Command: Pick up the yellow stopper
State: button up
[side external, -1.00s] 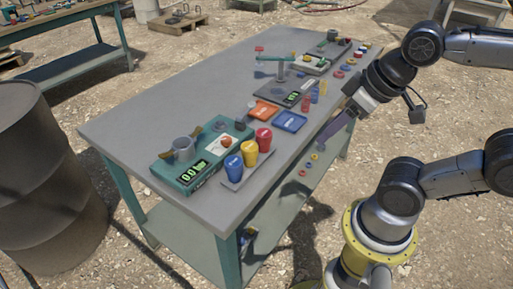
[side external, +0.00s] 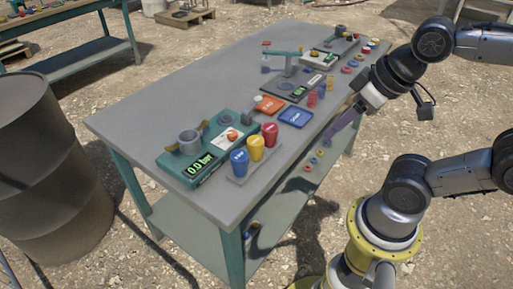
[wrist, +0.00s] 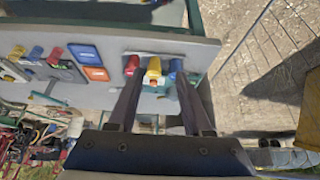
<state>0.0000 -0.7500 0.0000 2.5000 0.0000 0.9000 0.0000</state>
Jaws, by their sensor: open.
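A yellow tapered, cup-like piece (side external: 256,147) stands between a red one (side external: 270,134) and a blue one (side external: 239,160) on a grey plate at the near table edge. In the wrist view the yellow piece (wrist: 154,70) appears between my fingers, further out. A small upright yellow piece (side external: 331,82) stands further back beside blue and red ones; I cannot tell for sure which yellow piece is the stopper. My gripper (side external: 326,140) is open and empty, beside the table's right edge, pointing down-left. It also shows in the wrist view (wrist: 158,78), apart from the pieces.
A teal gauge box (side external: 197,168) with a grey cup stands left of the coloured pieces. Orange (side external: 268,104) and blue (side external: 295,117) trays lie behind them. Small rings hang or lie by the right edge. The table's left side is bare. A rusty drum (side external: 42,170) stands at left.

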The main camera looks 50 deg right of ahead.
jog(key=shift+o, duration=0.3)
jog(key=o, duration=0.6)
jog(key=shift+o, duration=0.2)
